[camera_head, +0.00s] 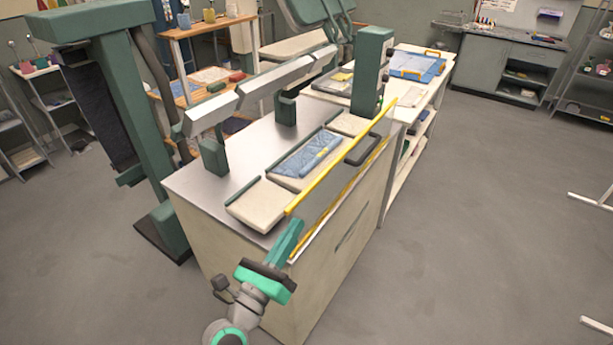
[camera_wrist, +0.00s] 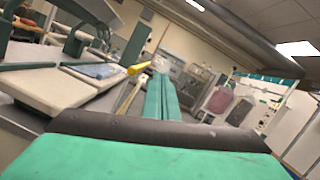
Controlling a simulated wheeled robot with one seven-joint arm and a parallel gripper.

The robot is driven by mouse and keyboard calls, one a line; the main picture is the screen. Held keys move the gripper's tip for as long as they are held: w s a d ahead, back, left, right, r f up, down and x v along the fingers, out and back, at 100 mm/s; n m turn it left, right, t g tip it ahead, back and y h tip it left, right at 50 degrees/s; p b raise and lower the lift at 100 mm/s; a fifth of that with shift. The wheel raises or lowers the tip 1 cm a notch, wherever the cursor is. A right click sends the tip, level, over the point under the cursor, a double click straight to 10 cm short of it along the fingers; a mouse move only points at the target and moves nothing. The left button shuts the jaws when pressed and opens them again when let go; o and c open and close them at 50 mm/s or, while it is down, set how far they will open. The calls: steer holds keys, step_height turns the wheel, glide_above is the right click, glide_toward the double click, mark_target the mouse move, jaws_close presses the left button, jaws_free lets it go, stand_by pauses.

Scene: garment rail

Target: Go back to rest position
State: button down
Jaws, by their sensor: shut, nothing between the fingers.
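My gripper (camera_head: 291,232) is at the lower middle of the head view, in front of the near corner of a pale cabinet. Its green fingers lie side by side, shut and empty. They also show together in the wrist view (camera_wrist: 161,85). The fingertips are close to the near end of a yellow-edged clear guard (camera_head: 335,172) with a dark handle (camera_head: 366,149). I cannot tell whether they touch it. The guard's yellow end (camera_wrist: 139,68) shows just left of the fingers in the wrist view.
The cabinet's metal top (camera_head: 225,172) carries pale pads (camera_head: 258,206) and a folded blue cloth (camera_head: 306,156). A green post (camera_head: 372,70) and a white table (camera_head: 432,82) stand beyond. A tall green frame (camera_head: 140,130) is on the left. The floor (camera_head: 480,220) on the right is open.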

steer(key=s+d+f+m+g+y, duration=0.1)
steer(key=s+f+m+y, duration=0.4)
steer(key=f, duration=0.5)
steer(key=s+d+f+m+g+y, duration=0.1)
steer(key=s+f+m+g+y, duration=0.15)
steer(key=s+f+m, duration=0.65)
steer(key=s+d+m, duration=0.2)
steer(key=s+m, duration=0.8)
steer(key=s+d+f+m, duration=0.1)
steer(key=s+d+m, duration=0.2)
steer(key=s+m, duration=0.8)
steer(key=shift+f+y, duration=0.25)
steer(key=shift+y, duration=0.2)
